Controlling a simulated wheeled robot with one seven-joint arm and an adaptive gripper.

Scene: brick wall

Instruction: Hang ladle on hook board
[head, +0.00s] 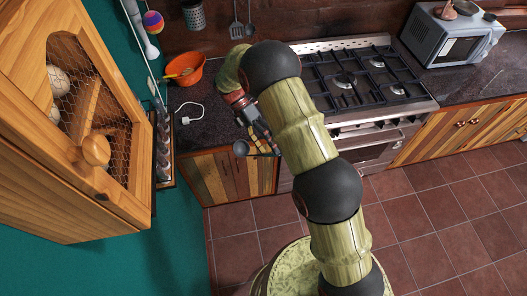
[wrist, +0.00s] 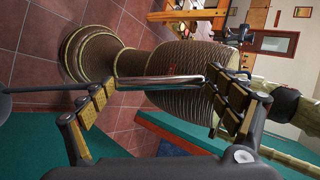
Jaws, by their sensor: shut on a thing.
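The ladle has a small dark round bowl (head: 241,148) in the head view, just left of my gripper (head: 263,146). Its thin dark handle runs right past the fingers. In the wrist view the handle (wrist: 160,81) lies sideways across my gripper (wrist: 168,92), dark at the left and shiny towards the right. The fingers are shut on the ladle, one at each side of the picture. A narrow dark upright strip with shiny rounded parts (head: 164,145), possibly the hook board, is on the teal wall left of the counter.
A gas stove (head: 347,79) is right of my arm. A wooden cabinet with a mesh door (head: 84,115) juts out at left. The tiled floor (head: 446,218) is clear.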

